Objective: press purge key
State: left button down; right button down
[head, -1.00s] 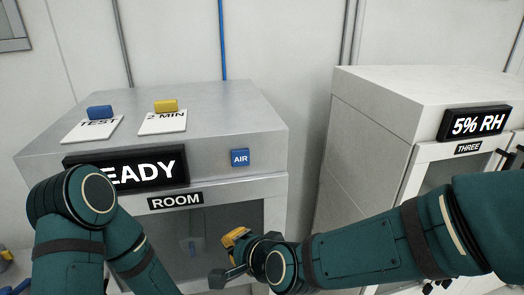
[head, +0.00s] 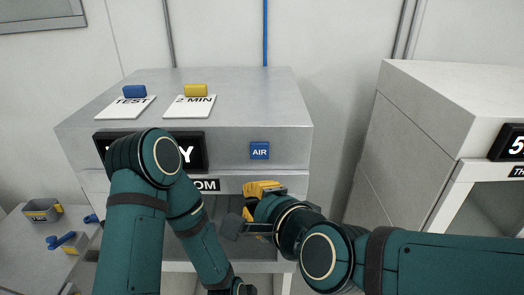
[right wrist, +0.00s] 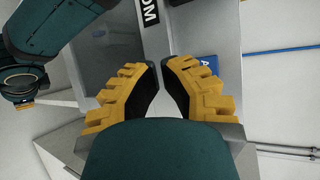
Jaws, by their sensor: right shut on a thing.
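A blue key marked AIR (head: 259,151) sits on the front face of a metal cabinet (head: 290,110). No key marked purge is readable. My right gripper (head: 262,188), with yellow fingers, is just below the key in the head view, apart from it. In the right wrist view its fingertips (right wrist: 160,68) are close together, and the blue AIR key (right wrist: 207,64) shows partly behind one finger. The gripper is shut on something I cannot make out. My left arm hangs before the cabinet; a small yellow piece at its end (right wrist: 25,106) shows in the right wrist view, too little to judge.
A blue block (head: 134,91) by a TEST card and a yellow block (head: 196,90) by a 2 MIN card are on the cabinet top. My left arm covers part of the display and the ROOM label. Another cabinet (head: 420,130) stands right. Small bins (head: 42,210) are at lower left.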

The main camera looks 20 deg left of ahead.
aim_at(260, 151)
jog(key=shift+w, duration=0.15)
jog(key=shift+w+a+b, duration=0.4)
jog(key=shift+w+b, duration=0.05)
jog(key=shift+w, duration=0.95)
jog(key=shift+w+a+b, duration=0.4)
jog(key=shift+w+b, duration=0.1)
jog(key=shift+w, duration=0.85)
jog(key=shift+w+a+b, duration=0.4)
jog(key=shift+w+b, duration=0.05)
jog(key=shift+w, duration=0.95)
jog(key=shift+w, duration=0.1)
jog(key=shift+w+a, duration=0.15)
jog(key=shift+w, duration=0.15)
jog(key=shift+w+a+b, duration=0.1)
jog(key=shift+w+b, duration=0.25)
jog(key=shift+w, duration=0.05)
jog(key=shift+s, duration=0.2)
jog(key=shift+s+d, duration=0.25)
jog(key=shift+s, duration=0.35)
